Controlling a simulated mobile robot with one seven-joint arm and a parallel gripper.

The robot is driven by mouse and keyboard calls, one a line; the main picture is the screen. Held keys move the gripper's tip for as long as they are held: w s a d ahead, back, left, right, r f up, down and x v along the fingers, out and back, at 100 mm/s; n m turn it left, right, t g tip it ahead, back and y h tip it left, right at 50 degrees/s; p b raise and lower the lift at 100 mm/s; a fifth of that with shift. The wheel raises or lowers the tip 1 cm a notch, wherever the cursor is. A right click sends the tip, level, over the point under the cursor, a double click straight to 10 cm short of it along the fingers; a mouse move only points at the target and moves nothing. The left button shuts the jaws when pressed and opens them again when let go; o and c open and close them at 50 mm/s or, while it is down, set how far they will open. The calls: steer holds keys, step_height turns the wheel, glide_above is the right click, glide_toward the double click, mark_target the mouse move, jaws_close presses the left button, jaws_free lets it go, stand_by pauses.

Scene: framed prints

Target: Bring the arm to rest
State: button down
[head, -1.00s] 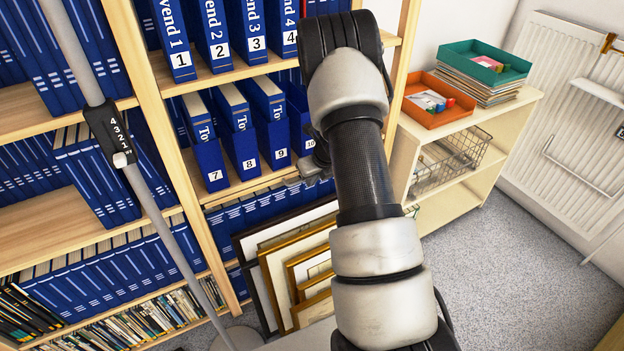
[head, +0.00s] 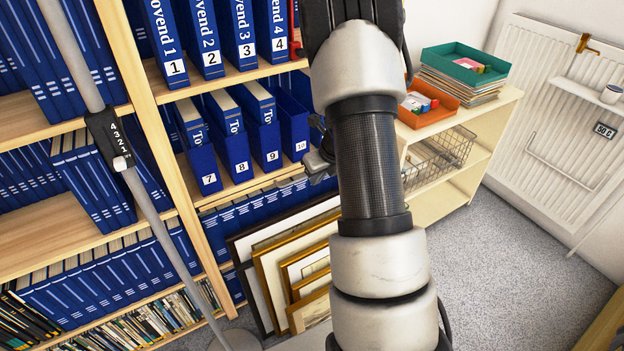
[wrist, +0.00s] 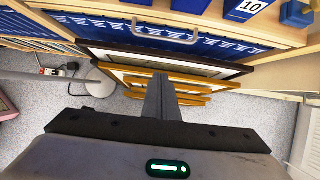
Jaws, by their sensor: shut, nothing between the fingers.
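My gripper (wrist: 160,98) shows in the wrist view with its dark fingers together and nothing between them. It points toward several framed prints (wrist: 185,75) that lean in a row against the bottom of the shelf. In the head view the framed prints (head: 262,262) stand left of my arm, with dark, white and gold frames. My arm (head: 370,165) runs up the middle of the head view. The gripper's fingertips are mostly hidden behind the arm there; only a grey part shows at its left side.
A wooden shelf (head: 130,60) full of blue binders fills the left. A low cabinet (head: 455,170) with a green tray (head: 466,60), an orange tray (head: 428,103) and a wire basket (head: 437,160) stands right. A radiator (head: 560,130) is beyond. Grey floor (head: 500,260) is clear at right.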

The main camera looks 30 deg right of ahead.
steer(key=s+a+r+n+y, duration=0.1)
steer(key=s+a+r+n, duration=0.3)
steer(key=a+r+n, duration=0.6)
steer(key=s+a+r+n+y, duration=0.1)
steer(key=s+a+r+n, duration=0.5)
steer(key=r, duration=0.6)
steer(key=s+a+r+n+h, duration=0.1)
steer(key=s+a+r+n, duration=0.15)
steer(key=s+n, duration=0.65)
steer(key=s+a+r+n+h, duration=0.1)
steer(key=s+r+n, duration=0.3)
steer(key=s+n, duration=0.55)
step_height(320, 180, up, 13)
steer(key=p, duration=1.3)
steer(key=shift+w+d, duration=0.15)
steer(key=shift+d, duration=0.1)
steer(key=shift+n, duration=0.25)
